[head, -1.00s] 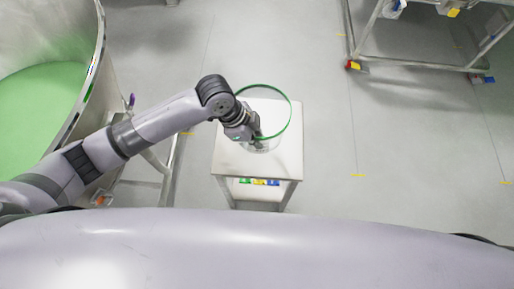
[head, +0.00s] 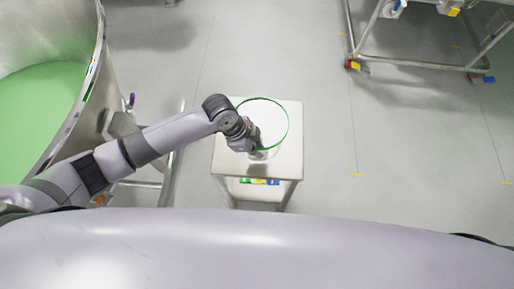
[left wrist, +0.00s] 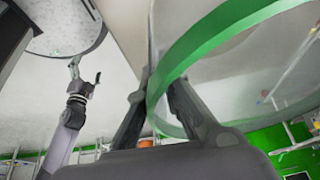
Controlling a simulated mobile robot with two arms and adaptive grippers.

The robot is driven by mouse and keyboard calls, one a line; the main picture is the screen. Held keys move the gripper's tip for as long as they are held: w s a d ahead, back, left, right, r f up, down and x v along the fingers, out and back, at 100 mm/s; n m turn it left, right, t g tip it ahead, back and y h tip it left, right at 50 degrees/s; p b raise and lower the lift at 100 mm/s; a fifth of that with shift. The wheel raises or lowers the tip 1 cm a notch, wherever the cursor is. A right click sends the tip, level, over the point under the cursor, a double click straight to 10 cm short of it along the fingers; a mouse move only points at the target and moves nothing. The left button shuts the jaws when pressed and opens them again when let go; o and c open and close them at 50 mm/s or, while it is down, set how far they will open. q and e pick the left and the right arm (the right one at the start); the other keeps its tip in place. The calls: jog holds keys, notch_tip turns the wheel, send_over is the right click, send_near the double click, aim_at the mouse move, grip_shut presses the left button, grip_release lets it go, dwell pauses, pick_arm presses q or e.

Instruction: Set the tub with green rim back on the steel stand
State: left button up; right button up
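The clear tub with green rim (head: 288,122) is upright at the white-topped steel stand (head: 228,169) in the head view. Whether its base touches the top is hard to tell. My left gripper (head: 259,154) is at the tub's near-left side. In the left wrist view the green rim (left wrist: 215,32) passes between the fingers of my left gripper (left wrist: 158,78), which are shut on the tub's wall. My right gripper (left wrist: 87,70) shows small in the left wrist view, with its fingers apart and empty, away from the tub.
A large steel vessel (head: 88,105) with green contents stands at the left. Small coloured items (head: 258,181) lie on the stand's lower shelf. A wheeled steel frame (head: 415,65) is at the upper right. The floor right of the stand is clear.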

pick_arm(q)
jog(key=o, duration=0.4)
jog(key=v, duration=1.2)
jog(key=shift+r, duration=0.2)
